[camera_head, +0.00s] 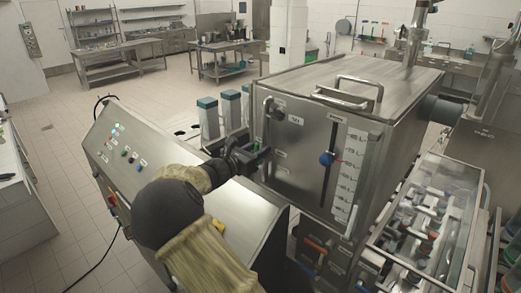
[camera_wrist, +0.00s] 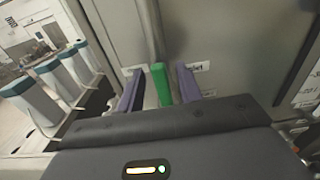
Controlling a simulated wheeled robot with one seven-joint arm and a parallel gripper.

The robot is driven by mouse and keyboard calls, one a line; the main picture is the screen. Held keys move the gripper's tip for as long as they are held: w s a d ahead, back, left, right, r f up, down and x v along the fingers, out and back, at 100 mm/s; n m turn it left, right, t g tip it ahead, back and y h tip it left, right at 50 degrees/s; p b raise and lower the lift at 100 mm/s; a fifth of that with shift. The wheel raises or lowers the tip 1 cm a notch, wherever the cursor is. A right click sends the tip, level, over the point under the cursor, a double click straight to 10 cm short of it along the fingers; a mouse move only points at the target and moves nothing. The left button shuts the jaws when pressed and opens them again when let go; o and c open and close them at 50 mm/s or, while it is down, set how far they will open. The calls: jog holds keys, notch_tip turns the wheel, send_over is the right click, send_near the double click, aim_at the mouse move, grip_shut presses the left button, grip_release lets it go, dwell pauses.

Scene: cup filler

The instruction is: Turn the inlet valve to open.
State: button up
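The inlet valve's green handle (camera_wrist: 160,86) stands upright in the wrist view, in front of the steel tank wall. A partly covered label that seems to read "Inlet" (camera_wrist: 199,67) is just to its right. My gripper (camera_wrist: 159,90) has one finger on each side of the green handle. A narrow gap shows on the left side; contact on the right side cannot be told.
A control console (camera_head: 128,140) with buttons stands left of the tank, under my arm. A vertical scale with a blue knob (camera_head: 326,158) is on the tank's front, right of my gripper. Teal-topped containers (camera_head: 208,118) stand behind the console. A glass-topped case (camera_head: 432,210) is at the right.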

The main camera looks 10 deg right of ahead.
jog(key=b+v, duration=0.5)
jog(key=v, duration=1.1)
jog(key=shift+b, duration=0.35)
jog(key=s+d+f+m+g+y, duration=0.2)
jog(key=d+f, duration=0.2)
jog(key=f, duration=0.1)
jog(key=s+d+f+m+g+y+b, duration=0.1)
jog(key=s+d+f+m+g+y, duration=0.1)
jog(key=s+d+f+m, duration=0.1)
jog(key=s+d+f+m+g+y, duration=0.2)
jog(key=s+d+f+m+g, duration=0.1)
jog(key=d+f, duration=0.2)
jog(key=shift+s+d+f+b, duration=0.15)
jog(key=shift+d+f, duration=0.05)
jog(key=shift+f, duration=0.5)
jog(key=shift+s+d+f+b, duration=0.1)
jog(key=shift+d+f+b, duration=0.1)
jog(key=shift+f, duration=0.5)
jog(key=s+f+m+y+b, duration=0.1)
jog(key=s+f+m+y, duration=0.2)
jog(key=s+m, duration=0.5)
jog(key=s+f+m+y+b, duration=0.1)
jog(key=s+f+m+y, duration=0.3)
jog(key=s+m+y, duration=0.2)
jog(key=s+a+m, duration=0.1)
jog(key=s+m, duration=0.1)
jog(key=m, duration=0.1)
jog(key=shift+s+f, duration=0.25)
jog(key=shift+f, duration=0.1)
